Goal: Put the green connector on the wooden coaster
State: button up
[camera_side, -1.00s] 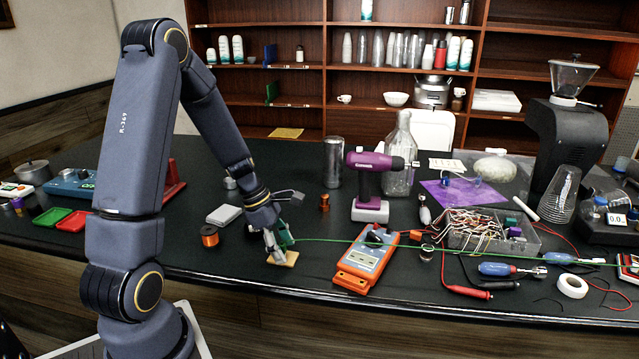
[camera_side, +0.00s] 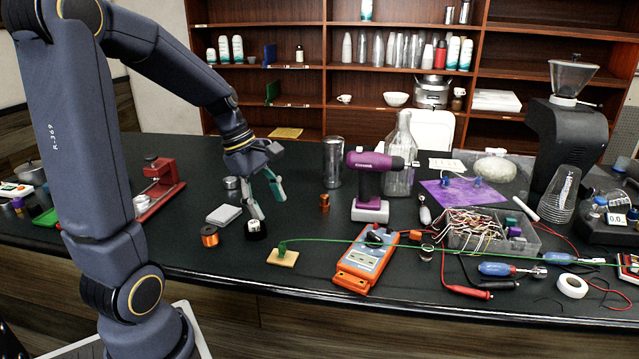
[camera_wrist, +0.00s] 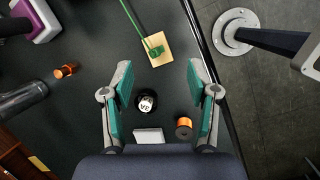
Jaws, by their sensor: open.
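The green connector (camera_side: 283,247) is on the wooden coaster (camera_side: 291,258) near the table's front edge, with its green cable running to the right. In the wrist view the connector (camera_wrist: 157,50) lies on the coaster (camera_wrist: 153,61), ahead of the fingertips. My gripper (camera_side: 269,202) is open and empty, raised above the table behind and to the left of the coaster.
A small black object with a white top (camera_side: 255,229) stands beneath my gripper, beside a copper wire spool (camera_side: 209,236) and a grey box (camera_side: 223,215). An orange meter (camera_side: 366,262) lies right of the coaster, under the cable. A purple drill (camera_side: 369,183) stands behind it.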

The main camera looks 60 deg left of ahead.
jog(key=s+d+r+m+t+y, duration=0.1)
jog(key=s+d+r+m, duration=0.2)
jog(key=d+m, duration=0.3)
jog(key=s+d+r+m+t+y, duration=0.1)
jog(key=s+d+r+m, duration=0.2)
jog(key=d+m, duration=0.4)
jog(key=s+m, duration=0.1)
jog(key=m, duration=0.7)
jog(key=shift+s+d+r+m+t+y, duration=0.15)
jog(key=shift+s+r+m+t+y, duration=0.15)
jog(key=shift+s+m+t, duration=0.1)
